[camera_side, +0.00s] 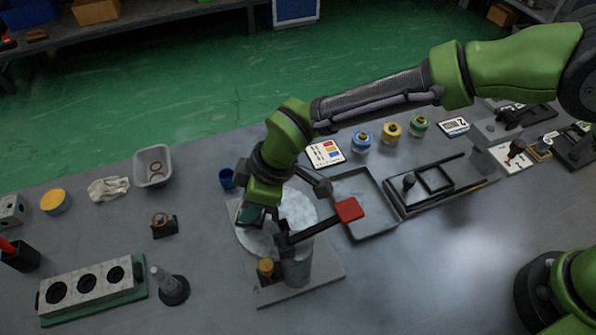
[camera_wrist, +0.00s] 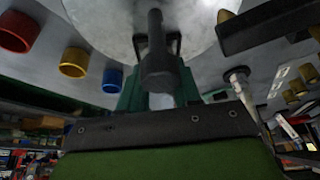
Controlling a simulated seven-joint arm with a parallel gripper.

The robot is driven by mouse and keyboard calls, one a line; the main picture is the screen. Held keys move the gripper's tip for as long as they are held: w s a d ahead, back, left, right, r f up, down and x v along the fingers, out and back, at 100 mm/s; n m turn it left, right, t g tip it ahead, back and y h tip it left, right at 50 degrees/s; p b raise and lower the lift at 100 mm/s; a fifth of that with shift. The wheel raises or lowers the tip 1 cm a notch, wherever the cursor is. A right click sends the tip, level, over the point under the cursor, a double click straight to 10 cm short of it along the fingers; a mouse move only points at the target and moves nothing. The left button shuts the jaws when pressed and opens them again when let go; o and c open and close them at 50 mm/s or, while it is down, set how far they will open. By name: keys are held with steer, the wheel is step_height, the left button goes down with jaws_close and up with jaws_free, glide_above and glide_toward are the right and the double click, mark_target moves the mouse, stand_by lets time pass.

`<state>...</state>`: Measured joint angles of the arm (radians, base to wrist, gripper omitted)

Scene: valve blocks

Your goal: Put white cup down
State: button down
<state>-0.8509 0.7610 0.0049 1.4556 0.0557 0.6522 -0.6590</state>
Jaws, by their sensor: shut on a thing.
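My gripper (camera_side: 256,217) points down over the pale round plate (camera_side: 297,208), and its fingers are partly hidden in the side view. In the wrist view my gripper (camera_wrist: 158,45) is at the plate (camera_wrist: 100,22), with a dark cylinder in front of the fingers. A small whitish patch (camera_wrist: 161,101) shows between the fingers and may be part of the white cup. The cup's outline is not clear in either view, and I cannot tell whether it touches the plate.
A red block (camera_side: 348,209) on a dark lever and a grey cylinder (camera_side: 297,269) stand close to my gripper. A blue cup (camera_side: 226,178) stands behind the plate. A grey tray (camera_side: 376,218) lies to the right. Bare table lies at the front right.

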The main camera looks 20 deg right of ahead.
steer(key=shift+f, duration=0.1)
steer(key=c, duration=0.8)
jaws_free()
